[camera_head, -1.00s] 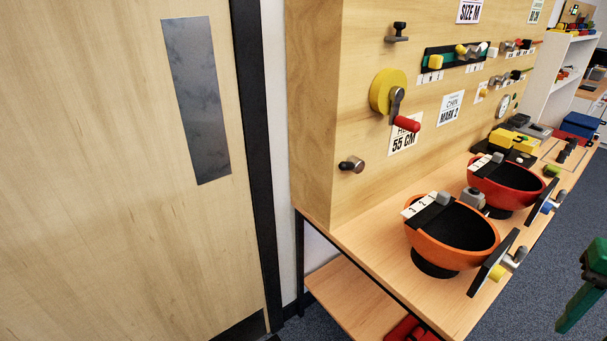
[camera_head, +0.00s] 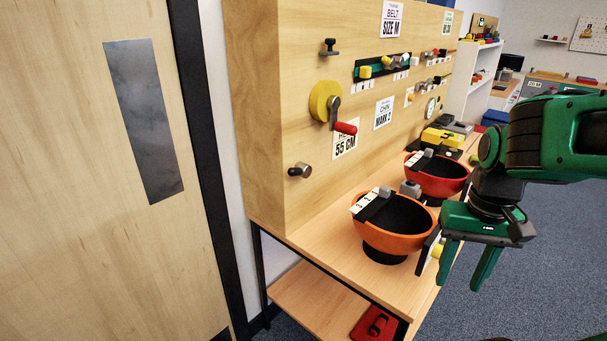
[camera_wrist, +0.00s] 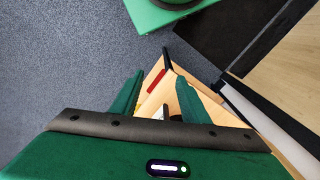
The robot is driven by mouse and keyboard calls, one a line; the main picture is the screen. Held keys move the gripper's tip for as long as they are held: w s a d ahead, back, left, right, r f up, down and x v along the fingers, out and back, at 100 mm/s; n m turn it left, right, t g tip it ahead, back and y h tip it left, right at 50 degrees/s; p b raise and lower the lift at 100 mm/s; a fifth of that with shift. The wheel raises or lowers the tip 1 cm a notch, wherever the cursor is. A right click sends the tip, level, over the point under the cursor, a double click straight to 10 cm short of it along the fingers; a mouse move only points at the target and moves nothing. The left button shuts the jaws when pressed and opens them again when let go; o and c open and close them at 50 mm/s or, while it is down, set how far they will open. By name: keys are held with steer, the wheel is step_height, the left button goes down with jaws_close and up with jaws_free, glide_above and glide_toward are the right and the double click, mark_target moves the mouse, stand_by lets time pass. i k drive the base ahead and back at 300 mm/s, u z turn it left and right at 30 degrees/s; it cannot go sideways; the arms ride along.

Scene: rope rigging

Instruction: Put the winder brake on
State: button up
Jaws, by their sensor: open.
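The winder is a yellow disc (camera_head: 323,101) on the upright wooden board, with a grey crank arm and a red handle (camera_head: 346,128) pointing to the lower right. A black T-shaped knob on a grey base (camera_head: 329,48) sits above it. A short grey and black peg (camera_head: 299,171) sticks out below it. I cannot tell for sure which of these is the winder brake. My gripper (camera_head: 461,284) is open and empty, fingers pointing down, right of the bench and well away from the winder. Its fingers also show in the wrist view (camera_wrist: 158,92).
An orange bowl (camera_head: 399,243) and a red bowl (camera_head: 440,187) with straps stand on the bench (camera_head: 322,249) below the board. More fittings line the board to the right. A wooden door (camera_head: 80,240) is at left. Carpet (camera_head: 545,240) is clear at right.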

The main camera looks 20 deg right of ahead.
mark_target(302, 169)
steer(key=u, duration=1.1)
steer(key=k, duration=1.5)
steer(key=z, duration=0.7)
steer(key=i, duration=1)
steer(key=u, duration=0.05)
